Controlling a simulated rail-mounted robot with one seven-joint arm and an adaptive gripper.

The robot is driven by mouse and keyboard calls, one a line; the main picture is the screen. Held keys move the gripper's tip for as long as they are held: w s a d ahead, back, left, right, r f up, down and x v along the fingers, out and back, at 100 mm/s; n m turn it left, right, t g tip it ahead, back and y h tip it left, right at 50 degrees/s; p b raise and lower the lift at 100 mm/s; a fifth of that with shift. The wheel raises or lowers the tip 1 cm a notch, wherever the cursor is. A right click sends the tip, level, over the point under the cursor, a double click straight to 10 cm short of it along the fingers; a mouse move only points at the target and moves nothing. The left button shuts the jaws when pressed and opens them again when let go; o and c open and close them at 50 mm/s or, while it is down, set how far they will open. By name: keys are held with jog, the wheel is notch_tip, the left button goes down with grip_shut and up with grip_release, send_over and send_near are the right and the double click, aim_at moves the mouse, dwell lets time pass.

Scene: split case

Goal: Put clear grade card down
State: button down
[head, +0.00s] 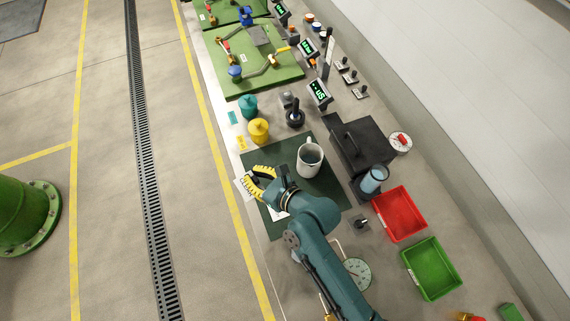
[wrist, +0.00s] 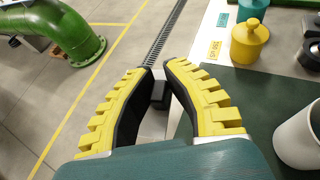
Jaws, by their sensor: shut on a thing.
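My gripper (head: 257,182) is at the near-left edge of the dark green mat, its yellow ribbed fingers closed in. At the fingertips is a small dark block (wrist: 160,95), with a pale patch below it between the fingers in the wrist view. In the head view the white clear grade card (head: 241,188) shows beside the fingertips, at the bench's left edge. The fingers hide part of it, and I cannot tell whether it touches the bench. The dark green mat (head: 325,187) lies under and right of my gripper.
A white mug (head: 310,160) stands on the mat, right of my gripper. A yellow pot (head: 258,131) and a teal pot (head: 249,106) stand beyond, with matching cards beside them. A black case (head: 362,145), a red bin (head: 400,213) and a green bin (head: 432,268) are to the right.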

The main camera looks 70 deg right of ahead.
jog(key=s+d+f+m+g+h+b, duration=0.1)
jog(key=s+d+f+m+h+b, duration=0.25)
jog(key=d+f, duration=0.5)
jog(key=shift+n+y, duration=0.45)
jog(key=shift+n, duration=0.1)
jog(key=f+b, duration=0.1)
jog(key=f, duration=0.2)
jog(key=f+b, duration=0.1)
jog(key=f, duration=0.2)
jog(key=f+b, duration=0.2)
jog(key=f, duration=0.1)
jog(key=shift+s+d, duration=0.2)
jog(key=shift+s, duration=0.2)
jog(key=shift+r, duration=0.15)
jog(key=c, duration=1.6)
grip_release()
jog(key=shift+f, duration=0.2)
jog(key=o, duration=0.5)
jog(key=shift+c, duration=0.2)
jog(key=shift+r, duration=0.1)
